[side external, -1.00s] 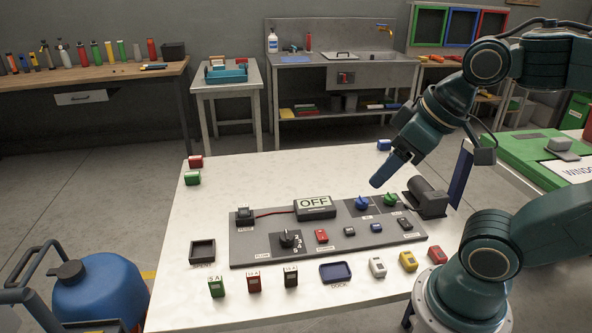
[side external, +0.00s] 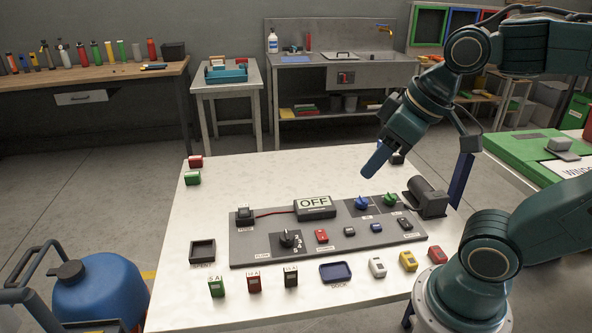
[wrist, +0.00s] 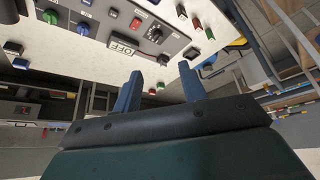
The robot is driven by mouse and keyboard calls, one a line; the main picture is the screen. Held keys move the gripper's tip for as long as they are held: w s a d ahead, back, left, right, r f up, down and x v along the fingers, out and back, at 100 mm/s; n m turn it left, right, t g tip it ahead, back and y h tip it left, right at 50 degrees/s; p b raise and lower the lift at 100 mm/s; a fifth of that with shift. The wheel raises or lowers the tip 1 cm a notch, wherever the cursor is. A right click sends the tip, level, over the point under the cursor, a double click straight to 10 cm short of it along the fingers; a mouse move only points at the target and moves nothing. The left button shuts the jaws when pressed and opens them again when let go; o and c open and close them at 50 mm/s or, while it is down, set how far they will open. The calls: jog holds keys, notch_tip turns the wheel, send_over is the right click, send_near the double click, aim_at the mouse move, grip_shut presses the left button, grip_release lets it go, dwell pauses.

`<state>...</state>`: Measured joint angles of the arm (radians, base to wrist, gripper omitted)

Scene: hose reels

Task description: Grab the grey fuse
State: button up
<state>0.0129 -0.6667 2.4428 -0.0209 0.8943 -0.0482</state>
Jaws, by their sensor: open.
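A small grey fuse-like block (side external: 349,231) sits on the dark grey panel (side external: 250,249), between a red block (side external: 321,235) and a blue block (side external: 376,227). A pale grey or white block (side external: 377,267) stands on the table in front of the panel; I cannot tell which is the fuse meant. My gripper (side external: 368,172) is above the table behind the panel, tilted down and apart from every block. In the wrist view, its two blue fingers (wrist: 158,80) are spread with nothing between them.
Green (side external: 216,287), red (side external: 254,284) and black (side external: 291,277) fuses stand in front. A blue-rimmed tray (side external: 336,272) and dark tray (side external: 202,252) lie nearby.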

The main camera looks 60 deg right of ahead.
jog(key=w+r+n, duration=0.1)
jog(key=w+n, duration=0.1)
jog(key=w, duration=0.7)
jog(key=n+g+y, duration=0.2)
jog(key=n+g, duration=0.1)
jog(key=n, duration=0.3)
send_over(244, 205)
jog(key=s, duration=0.1)
jog(key=shift+d+f, duration=0.15)
jog(key=shift+f, duration=3.55)
jog(key=shift+d+f, duration=0.15)
jog(key=shift+f, duration=3.5)
jog(key=shift+d+f, duration=0.15)
jog(key=shift+f, duration=3.55)
jog(key=shift+x, duration=2.6)
jog(key=shift+s, duration=0.2)
grip_shut()
